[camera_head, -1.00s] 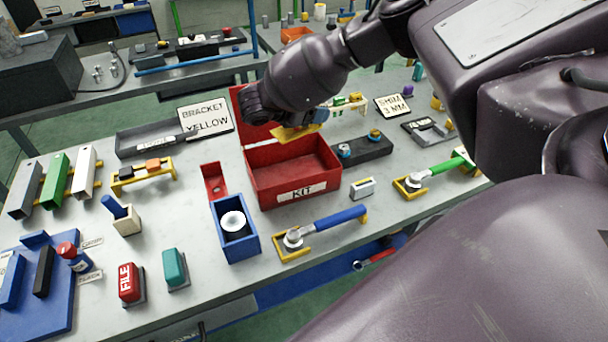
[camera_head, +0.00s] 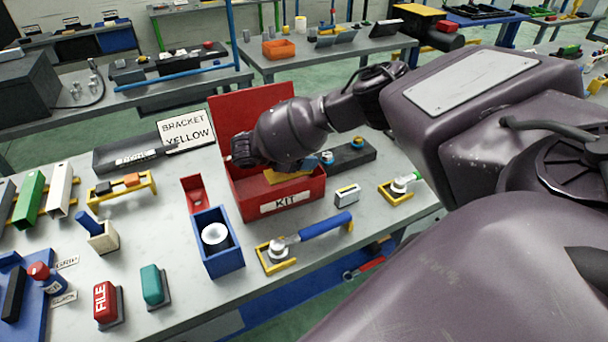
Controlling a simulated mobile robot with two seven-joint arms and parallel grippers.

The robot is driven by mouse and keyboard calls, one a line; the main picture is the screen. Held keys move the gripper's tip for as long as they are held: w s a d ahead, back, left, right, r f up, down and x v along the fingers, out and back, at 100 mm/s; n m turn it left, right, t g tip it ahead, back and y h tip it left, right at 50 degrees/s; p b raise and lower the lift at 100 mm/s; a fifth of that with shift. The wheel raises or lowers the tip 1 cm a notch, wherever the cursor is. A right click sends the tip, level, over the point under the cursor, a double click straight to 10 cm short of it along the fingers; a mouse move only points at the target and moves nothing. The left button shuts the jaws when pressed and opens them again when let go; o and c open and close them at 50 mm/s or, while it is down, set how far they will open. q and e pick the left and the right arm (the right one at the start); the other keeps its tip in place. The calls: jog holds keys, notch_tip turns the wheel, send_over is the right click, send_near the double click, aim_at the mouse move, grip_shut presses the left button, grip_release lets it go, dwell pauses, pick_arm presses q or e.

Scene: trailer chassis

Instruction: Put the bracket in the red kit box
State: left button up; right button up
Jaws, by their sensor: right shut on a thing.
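The red kit box (camera_head: 274,202) stands open on the workbench, with its lid (camera_head: 230,112) raised at the back and a "KIT" label on the front. My right gripper (camera_head: 262,166) reaches over the box from the right and is mostly hidden behind my own wrist. It is shut on the yellow bracket (camera_head: 286,176), which shows as a flat yellow strip low in the box opening. I cannot tell whether the bracket touches the box floor. A sign (camera_head: 187,131) reading "BRACKET YELLOW" stands behind left. A red bracket (camera_head: 196,193) stands left of the box. My left gripper is out of view.
A blue bin (camera_head: 219,262) with a white round item stands close in front left of the box. A blue-handled tool (camera_head: 322,227) in a yellow holder lies in front. A small grey block (camera_head: 347,195) and a dark tray (camera_head: 352,155) are to the right.

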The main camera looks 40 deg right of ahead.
aim_at(276, 175)
jog(key=shift+f+b, duration=0.4)
jog(key=shift+f, duration=3.3)
jog(key=shift+f, duration=0.15)
jog(key=o, duration=0.9)
jog(key=shift+o, duration=0.3)
jog(key=v, duration=0.7)
jog(key=shift+a+r, duration=0.2)
jog(key=shift+r, duration=0.05)
jog(key=shift+w, duration=0.1)
